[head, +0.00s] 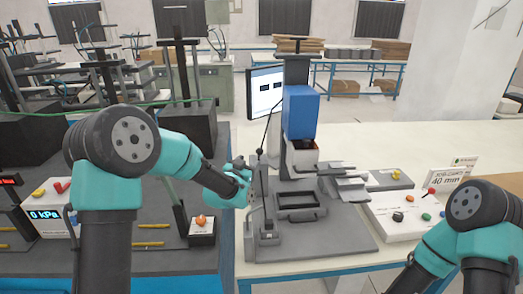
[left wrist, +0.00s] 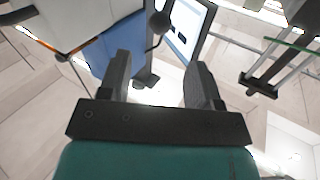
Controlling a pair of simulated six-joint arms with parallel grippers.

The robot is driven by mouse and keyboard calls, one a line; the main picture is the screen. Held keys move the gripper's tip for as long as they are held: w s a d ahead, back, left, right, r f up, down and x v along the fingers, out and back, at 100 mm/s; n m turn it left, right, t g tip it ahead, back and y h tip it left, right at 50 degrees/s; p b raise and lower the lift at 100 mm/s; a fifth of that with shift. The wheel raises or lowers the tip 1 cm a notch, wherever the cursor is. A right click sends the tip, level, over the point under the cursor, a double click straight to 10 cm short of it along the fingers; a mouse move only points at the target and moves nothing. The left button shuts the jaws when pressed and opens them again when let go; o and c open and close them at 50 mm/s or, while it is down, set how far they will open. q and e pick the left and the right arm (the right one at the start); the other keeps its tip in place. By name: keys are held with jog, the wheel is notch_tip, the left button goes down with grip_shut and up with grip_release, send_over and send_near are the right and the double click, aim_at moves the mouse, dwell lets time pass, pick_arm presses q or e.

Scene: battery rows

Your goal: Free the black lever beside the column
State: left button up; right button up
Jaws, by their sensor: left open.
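The black lever (head: 270,122) is a thin rod that leans beside the blue-headed press column (head: 296,72). In the left wrist view a dark round knob (left wrist: 160,22) on a thin rod shows beyond my fingertips, near the line between them. My left gripper (head: 256,180) is beside the lower part of the lever, at the left of the press. In the left wrist view its two fingers (left wrist: 158,65) are apart with nothing clearly held. The lever's lower end is partly hidden by the gripper. Of my right arm only links show, at the lower right; its gripper is out of view.
A screen (head: 265,92) stands behind the lever. The press has a grey base plate (head: 345,240) with a dark tray (head: 300,214) on it. A white button box (head: 405,218) is to the right. A dark bench with a gauge (head: 46,216) is at the left.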

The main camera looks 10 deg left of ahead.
pick_arm(q)
jog(key=x, duration=1.2)
jog(key=shift+s, duration=0.1)
grip_shut()
